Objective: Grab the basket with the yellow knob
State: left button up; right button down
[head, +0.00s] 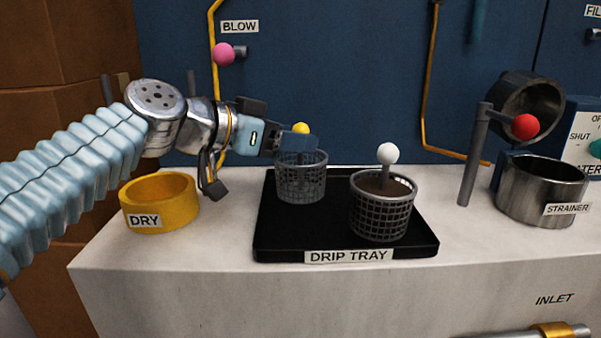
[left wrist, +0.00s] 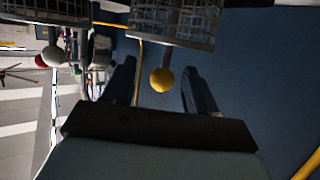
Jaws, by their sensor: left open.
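The basket with the yellow knob (head: 301,182) is a grey mesh cup standing at the back left of the black drip tray (head: 275,243). Its yellow knob (head: 301,129) sticks up above the rim. My left gripper (head: 298,142) comes in from the left at knob height. In the left wrist view the yellow knob (left wrist: 162,80) lies between the two spread fingers of the left gripper (left wrist: 160,88), with a gap on both sides. That view also shows the mesh basket (left wrist: 175,22) beyond the knob. My right gripper is in neither view.
A second mesh basket with a white knob (head: 382,212) stands at the right of the tray. A yellow ring marked DRY (head: 160,206) is left of the tray. A metal STRAINER cup (head: 540,190) and a grey post (head: 470,165) stand to the right. A blue wall closes the back.

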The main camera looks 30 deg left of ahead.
aim_at(309, 155)
pick_arm(q)
jog(key=x, duration=0.4)
jog(key=shift+w+a+f, duration=0.1)
jog(key=shift+w+f, duration=0.2)
jog(key=shift+f, duration=0.05)
jog(key=shift+c, duration=0.5)
grip_shut()
